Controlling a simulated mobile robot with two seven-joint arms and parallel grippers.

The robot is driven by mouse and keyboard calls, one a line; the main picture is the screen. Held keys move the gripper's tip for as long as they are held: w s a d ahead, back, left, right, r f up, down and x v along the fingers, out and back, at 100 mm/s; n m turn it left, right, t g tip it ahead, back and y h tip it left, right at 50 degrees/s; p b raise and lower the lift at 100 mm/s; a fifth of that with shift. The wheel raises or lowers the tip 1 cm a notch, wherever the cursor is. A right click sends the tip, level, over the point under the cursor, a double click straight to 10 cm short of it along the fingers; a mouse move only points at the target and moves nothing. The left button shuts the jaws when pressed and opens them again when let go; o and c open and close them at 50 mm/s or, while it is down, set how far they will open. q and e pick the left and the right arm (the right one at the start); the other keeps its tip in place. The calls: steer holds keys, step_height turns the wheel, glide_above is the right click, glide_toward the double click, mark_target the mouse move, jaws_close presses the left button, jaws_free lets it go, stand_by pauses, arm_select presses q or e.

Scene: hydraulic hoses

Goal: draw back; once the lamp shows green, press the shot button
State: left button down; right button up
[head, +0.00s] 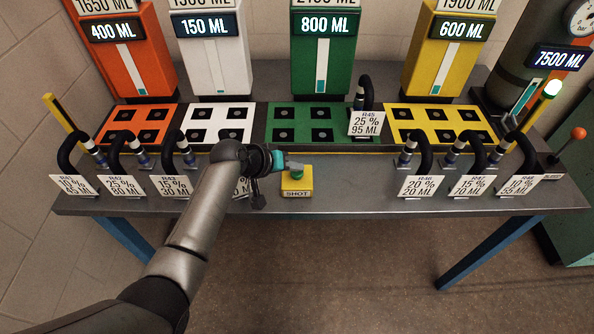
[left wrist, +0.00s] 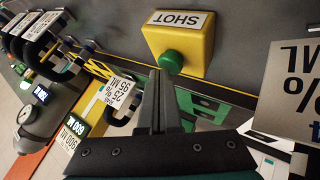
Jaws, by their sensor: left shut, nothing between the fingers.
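The shot button is a green knob (head: 297,174) on a yellow box (head: 296,187) labelled SHOT, at the bench's front edge. In the left wrist view the green knob (left wrist: 171,62) stands out from the yellow box (left wrist: 188,42). My left gripper (head: 293,166) is shut and empty, its tips right by the knob. In the left wrist view its fingers (left wrist: 161,98) end close to the knob; I cannot tell whether they touch it. The lamp (head: 552,89) at the far right glows pale green; a green glow also shows in the left wrist view (left wrist: 24,116). My right gripper is out of view.
Orange, white, green and yellow tanks (head: 448,55) stand behind matching socket plates (head: 440,124). A hose (head: 365,92) with a 25 % tag stands at the green plate. Several tagged hoses (head: 478,150) line the bench front on both sides. A red-knobbed lever (head: 578,133) is far right.

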mark_target(294, 175)
arm_select(q)
steer(key=shift+f, duration=0.35)
steer(key=shift+r, duration=0.1)
stand_by(0.4)
steer(key=shift+r+p, duration=0.8)
steer(key=shift+p, duration=0.05)
steer(key=shift+r, duration=0.1)
step_height(294, 175, up, 5)
steer(key=p, duration=0.5)
stand_by(0.8)
